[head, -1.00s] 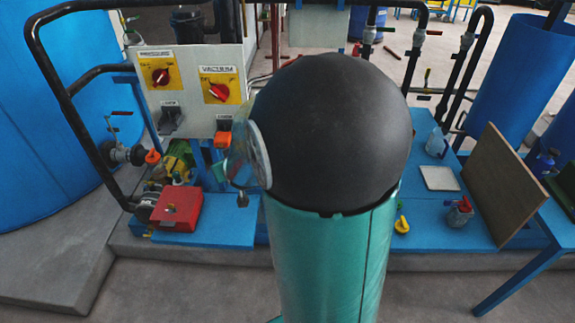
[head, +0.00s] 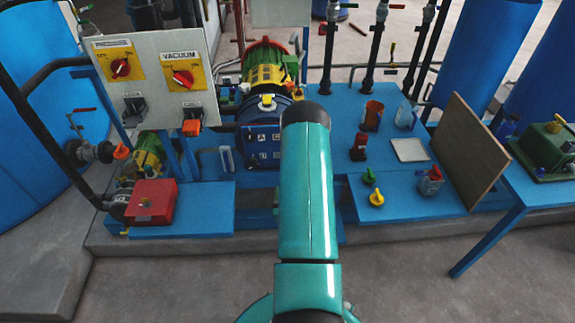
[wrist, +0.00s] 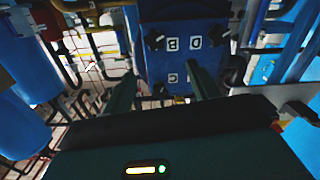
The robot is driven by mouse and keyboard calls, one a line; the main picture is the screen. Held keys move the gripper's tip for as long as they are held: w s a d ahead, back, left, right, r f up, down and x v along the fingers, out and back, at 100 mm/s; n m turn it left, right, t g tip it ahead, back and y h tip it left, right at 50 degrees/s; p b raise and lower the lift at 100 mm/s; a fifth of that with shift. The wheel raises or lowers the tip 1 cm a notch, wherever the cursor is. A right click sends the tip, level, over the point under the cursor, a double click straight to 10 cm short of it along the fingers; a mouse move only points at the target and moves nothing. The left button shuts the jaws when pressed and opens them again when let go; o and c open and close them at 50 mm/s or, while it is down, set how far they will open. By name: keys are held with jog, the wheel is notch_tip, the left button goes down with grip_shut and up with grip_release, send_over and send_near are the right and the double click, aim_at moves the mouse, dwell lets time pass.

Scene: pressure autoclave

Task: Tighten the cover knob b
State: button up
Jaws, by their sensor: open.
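The blue cover (head: 262,150) with small white letter labels stands behind my arm in the head view, which hides part of it. In the wrist view the cover (wrist: 184,62) faces me with dark knobs near its corners. An upper-left knob (wrist: 155,40) and an upper-right knob (wrist: 218,36) show beside letter labels. The gripper is hidden in the head view.
A control panel (head: 157,78) with red switches stands left of the cover. A red box (head: 152,202) sits below it. Upright black pipes stand behind.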

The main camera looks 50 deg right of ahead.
jog(key=x, duration=1.3)
jog(key=shift+s+d+f, duration=0.15)
jog(key=shift+s+d, duration=0.15)
jog(key=shift+d, duration=0.05)
jog(key=c, duration=1)
